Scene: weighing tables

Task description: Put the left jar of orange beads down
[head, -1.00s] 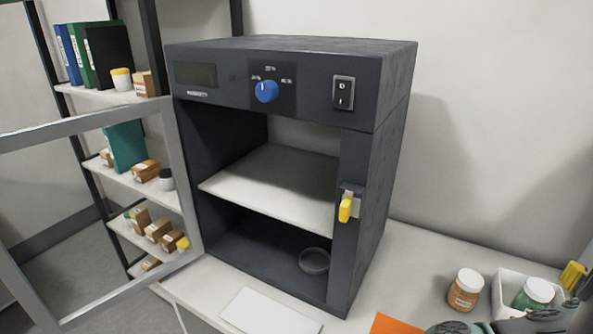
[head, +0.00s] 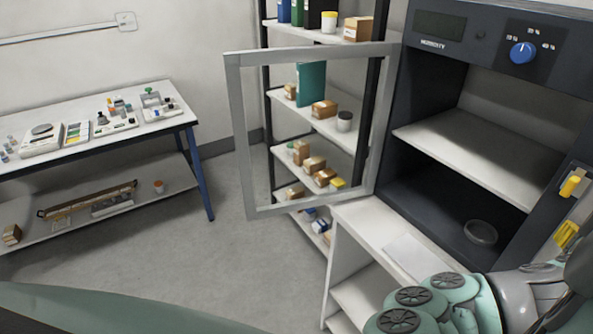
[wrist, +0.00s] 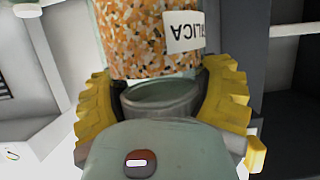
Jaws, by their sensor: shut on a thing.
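In the wrist view, a clear jar of orange, brown and white beads (wrist: 150,40) with a white label sits between the yellow fingers of my gripper (wrist: 165,105). The label's letters read upside down. My gripper is shut on this jar. In the head view one yellow finger of my gripper (head: 566,235) shows at the right edge, in front of the dark cabinet. The held jar cannot be made out in the head view.
The dark cabinet (head: 455,110) stands open at right, with an inner shelf (head: 480,150) and a round dish (head: 480,232) on its floor. Its framed door (head: 236,150) swings out left. A shelf rack (head: 320,115) stands behind it. A table (head: 150,135) with small items is at far left.

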